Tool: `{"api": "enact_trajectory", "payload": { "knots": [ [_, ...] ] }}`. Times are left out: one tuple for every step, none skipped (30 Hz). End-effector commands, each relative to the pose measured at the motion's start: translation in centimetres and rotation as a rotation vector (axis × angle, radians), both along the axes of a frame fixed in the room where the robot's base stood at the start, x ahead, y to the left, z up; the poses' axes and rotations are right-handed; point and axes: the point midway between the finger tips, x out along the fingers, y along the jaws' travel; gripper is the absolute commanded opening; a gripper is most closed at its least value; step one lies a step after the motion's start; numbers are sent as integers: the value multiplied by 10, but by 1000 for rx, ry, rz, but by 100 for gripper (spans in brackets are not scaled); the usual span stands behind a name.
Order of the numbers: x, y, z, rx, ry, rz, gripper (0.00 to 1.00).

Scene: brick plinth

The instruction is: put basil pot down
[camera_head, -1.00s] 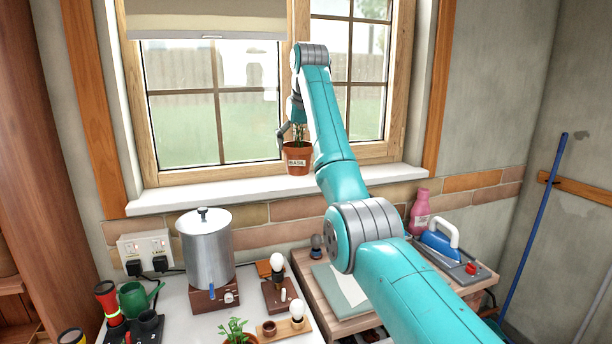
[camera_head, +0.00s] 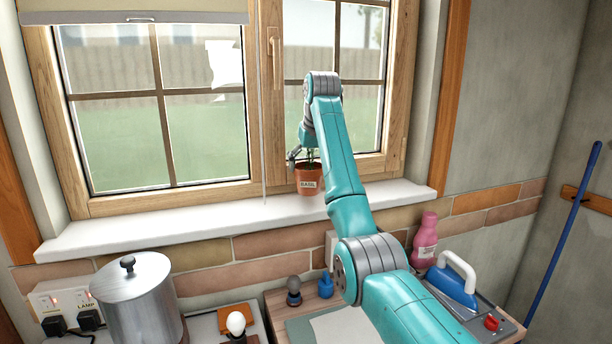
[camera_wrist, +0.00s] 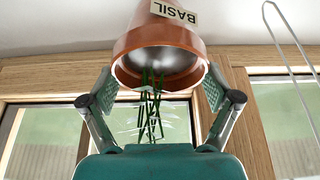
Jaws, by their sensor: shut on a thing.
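The basil pot (camera_head: 309,180) is a terracotta pot with a "BASIL" label, upright at the window sill (camera_head: 232,220), just right of the window's middle post. I cannot tell whether its base touches the sill. My gripper (camera_head: 304,158) is at the pot's upper part, shut on it. In the wrist view, the picture is upside down and the basil pot (camera_wrist: 160,45) sits between the two fingers of my gripper (camera_wrist: 158,88), near its rim. Thin green stems (camera_wrist: 150,110) show at its mouth. The pot's base is cut off by the frame.
The sill is bare on both sides of the pot. The window (camera_head: 160,110) stands close behind. Below are a steel urn (camera_head: 138,300), a light bulb (camera_head: 236,323), a pink bottle (camera_head: 424,240) and a blue iron (camera_head: 450,280). A blue pole (camera_head: 565,250) leans at the right.

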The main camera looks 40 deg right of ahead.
Motion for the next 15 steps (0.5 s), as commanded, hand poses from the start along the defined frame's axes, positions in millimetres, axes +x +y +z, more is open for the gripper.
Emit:
{"api": "enact_trajectory", "payload": {
  "knots": [
    [-1,-2,-7,0,0,-1,35],
    [-2,-2,-12,1,1,-1,35],
    [-4,-3,-18,1,1,-2,35],
    [-5,-4,-21,0,0,-2,35],
    [-6,-5,-25,0,0,-2,35],
    [-7,-5,-28,0,0,-2,35],
    [-7,-6,-29,0,-1,-2,35],
    [-7,-6,-30,0,-1,-2,35],
    [-8,-6,-30,-1,-2,-2,35],
    [-8,-6,-29,-1,-2,-2,35],
    [-7,-6,-29,-1,-2,-2,35],
    [-7,-6,-30,-1,-2,-2,35],
    [-7,-6,-30,-1,-2,-2,35],
    [-7,-6,-30,0,-1,-2,35],
    [-7,-6,-30,0,-1,-2,35]
  ]
}}
